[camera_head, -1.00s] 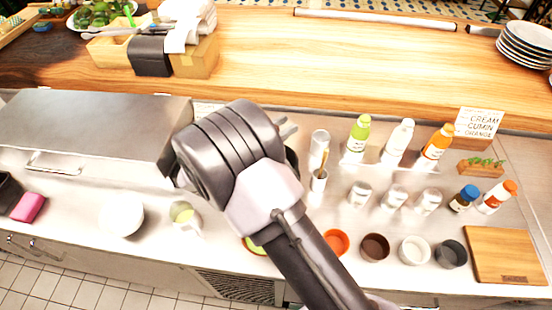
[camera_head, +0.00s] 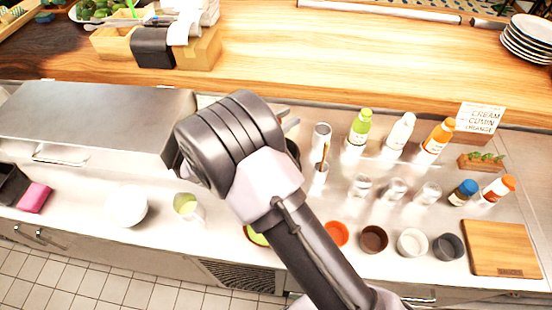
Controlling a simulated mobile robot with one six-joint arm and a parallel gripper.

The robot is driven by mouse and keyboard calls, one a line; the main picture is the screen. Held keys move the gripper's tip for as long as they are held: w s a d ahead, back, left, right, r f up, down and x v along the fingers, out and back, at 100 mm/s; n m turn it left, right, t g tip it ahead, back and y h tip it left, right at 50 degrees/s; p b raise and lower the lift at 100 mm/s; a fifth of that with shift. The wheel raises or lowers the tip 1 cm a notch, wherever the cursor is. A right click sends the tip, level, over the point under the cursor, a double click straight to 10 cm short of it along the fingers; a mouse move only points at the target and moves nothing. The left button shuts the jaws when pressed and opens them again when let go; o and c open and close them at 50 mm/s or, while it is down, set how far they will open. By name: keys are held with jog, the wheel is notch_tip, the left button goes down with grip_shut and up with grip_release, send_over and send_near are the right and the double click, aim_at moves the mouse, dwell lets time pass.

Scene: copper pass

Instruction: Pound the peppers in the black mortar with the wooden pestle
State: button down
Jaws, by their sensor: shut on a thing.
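My gripper (camera_head: 289,119) is mostly hidden behind my thick wrist, with only its grey finger parts showing at the wrist's upper right. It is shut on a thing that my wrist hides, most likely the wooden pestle. A dark curved edge, probably the black mortar (camera_head: 294,152), shows just right of my wrist, below the fingers. The rest of it and any peppers inside are hidden. I cannot tell whether the held thing touches the mortar.
Right of my wrist stand a steel cup (camera_head: 320,136), a small cup with a wooden stick (camera_head: 320,175), a green-capped bottle (camera_head: 359,130) and several jars. Small bowls, including an orange one (camera_head: 336,234), line the front. A white bowl (camera_head: 127,207) and a jug (camera_head: 187,207) stand left.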

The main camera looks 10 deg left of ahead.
jog(key=shift+f+p, duration=0.1)
jog(key=shift+p, duration=0.35)
dwell(0.7)
